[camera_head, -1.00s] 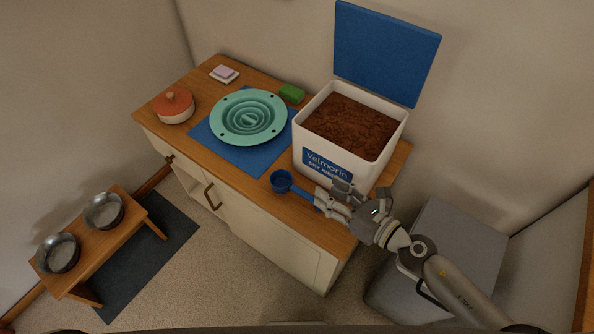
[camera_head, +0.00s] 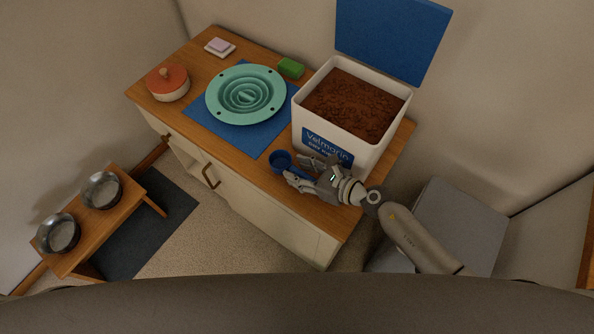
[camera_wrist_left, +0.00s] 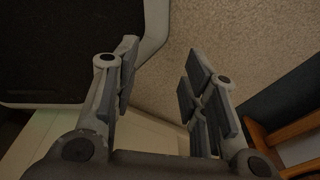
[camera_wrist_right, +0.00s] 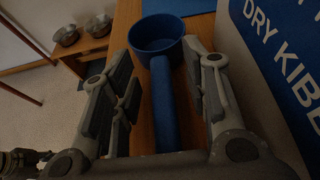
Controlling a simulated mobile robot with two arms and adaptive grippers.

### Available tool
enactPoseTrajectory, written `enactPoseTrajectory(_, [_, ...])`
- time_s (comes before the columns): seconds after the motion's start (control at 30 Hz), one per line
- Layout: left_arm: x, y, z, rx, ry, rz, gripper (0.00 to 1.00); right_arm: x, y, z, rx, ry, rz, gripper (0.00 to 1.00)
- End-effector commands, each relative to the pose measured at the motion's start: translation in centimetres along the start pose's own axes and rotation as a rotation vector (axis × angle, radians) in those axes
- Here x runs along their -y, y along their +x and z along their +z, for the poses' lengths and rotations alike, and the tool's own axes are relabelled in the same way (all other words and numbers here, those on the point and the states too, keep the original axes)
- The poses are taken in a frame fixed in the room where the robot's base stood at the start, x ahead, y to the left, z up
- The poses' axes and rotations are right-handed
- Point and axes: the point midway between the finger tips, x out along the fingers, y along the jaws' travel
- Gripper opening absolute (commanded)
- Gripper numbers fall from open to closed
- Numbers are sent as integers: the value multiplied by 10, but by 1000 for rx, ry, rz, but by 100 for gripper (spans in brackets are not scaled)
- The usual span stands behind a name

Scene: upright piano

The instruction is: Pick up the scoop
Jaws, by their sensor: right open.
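The blue scoop (camera_head: 281,161) lies on the wooden cabinet top, in front of the white kibble bin. In the right wrist view the scoop (camera_wrist_right: 158,40) shows its round cup ahead and its handle running back between my fingers. My right gripper (camera_head: 299,170) is open, with its fingers on either side of the handle; contact cannot be made out. In the head view the fingers hide part of the handle. My left gripper (camera_wrist_left: 160,75) is open and empty in the left wrist view, away from the scoop; it does not show in the head view.
The kibble bin (camera_head: 374,152), its blue lid raised behind, stands close beside my right gripper. A teal slow-feeder bowl (camera_head: 272,112) sits on a blue mat. A red-lidded jar (camera_head: 168,80) and green block (camera_head: 291,68) are farther off. A bench (camera_head: 120,204) holds two metal bowls.

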Motion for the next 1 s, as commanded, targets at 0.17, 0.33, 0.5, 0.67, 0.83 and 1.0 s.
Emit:
enactPoseTrajectory(0.17, [1, 1, -7, -10, 1, -1, 40, 0, 13, 0, 0, 0, 0, 42])
enactPoseTrajectory(0.33, [0, 1, 1, 3, 1, 0, 40, 0, 13, 0, 0, 0, 1, 42])
enactPoseTrajectory(0.5, [-2, 0, 12, 18, 1, 2, 40, 0, 13, 0, 0, 0, 0, 24])
enactPoseTrajectory(0.67, [-2, 0, 13, 21, 0, 2, 40, 0, 13, 0, -1, 0, 1, 3])
enactPoseTrajectory(0.83, [-1, 1, 12, 19, 0, 1, 40, 0, 13, 0, 0, 0, 0, 0])
enactPoseTrajectory(1.0, [0, 0, 9, 15, 0, 1, 40, 0, 12, 1, 0, 0, 0, 0])
